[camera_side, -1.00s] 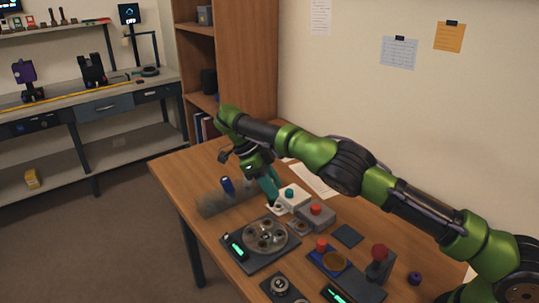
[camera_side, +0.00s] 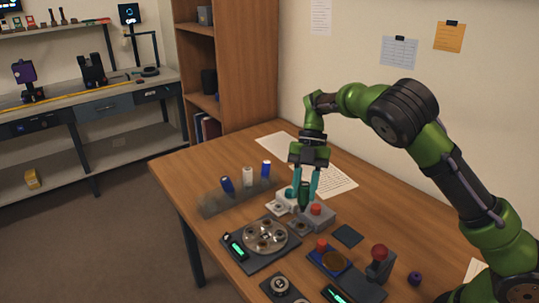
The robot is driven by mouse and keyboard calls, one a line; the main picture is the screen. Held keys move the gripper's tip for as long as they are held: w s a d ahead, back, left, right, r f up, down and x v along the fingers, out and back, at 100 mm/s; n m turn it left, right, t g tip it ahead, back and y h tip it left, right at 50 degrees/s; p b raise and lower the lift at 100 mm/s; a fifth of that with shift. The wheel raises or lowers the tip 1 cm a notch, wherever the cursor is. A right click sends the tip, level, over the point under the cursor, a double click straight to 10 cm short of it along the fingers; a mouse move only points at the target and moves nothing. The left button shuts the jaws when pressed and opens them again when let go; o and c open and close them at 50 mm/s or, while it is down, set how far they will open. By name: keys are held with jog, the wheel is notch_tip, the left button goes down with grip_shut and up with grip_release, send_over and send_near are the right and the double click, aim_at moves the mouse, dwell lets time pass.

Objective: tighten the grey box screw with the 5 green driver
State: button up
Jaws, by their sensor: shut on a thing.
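My gripper (camera_side: 306,196) points straight down with its two teal fingers shut on a dark green driver (camera_side: 304,193). The driver is upright, over the area where the white box and the grey box meet. The grey box (camera_side: 322,219) has a red button on top and sits just right of and below the driver. The driver's tip and the grey box screw are hidden or too small to make out, so I cannot tell whether they touch. No number can be read on the driver.
A grey rack (camera_side: 222,203) to the left holds blue and white drivers. A white box (camera_side: 286,203) adjoins the grey box. A round tray with wells (camera_side: 265,237) lies in front. A red-topped stand (camera_side: 379,262) is at the right. Papers (camera_side: 335,180) lie behind.

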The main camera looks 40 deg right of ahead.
aim_at(303, 205)
jog(key=n+g+h, duration=0.1)
jog(key=n, duration=0.2)
jog(key=f+n+g+h, duration=0.1)
jog(key=n, duration=0.2)
jog(key=shift+f+h, duration=0.1)
jog(key=shift+h, duration=0.2)
jog(key=n+h, duration=0.1)
jog(key=n, duration=0.2)
jog(key=n+h, duration=0.1)
jog(key=n, duration=0.1)
jog(key=shift+a+f+g+h, duration=0.1)
jog(key=shift+f+g+h, duration=0.2)
jog(key=shift+f, duration=0.1)
jog(key=n+h, duration=0.1)
jog(key=n, duration=0.1)
jog(key=n+h, duration=0.1)
jog(key=n, duration=0.1)
jog(key=f+n, duration=0.1)
jog(key=n, duration=0.1)
jog(key=shift+t+h, duration=0.4)
jog(key=n, duration=0.1)
jog(key=n+t+h, duration=0.1)
jog(key=n, duration=0.1)
jog(key=shift+f, duration=0.65)
jog(key=shift+f, duration=0.65)
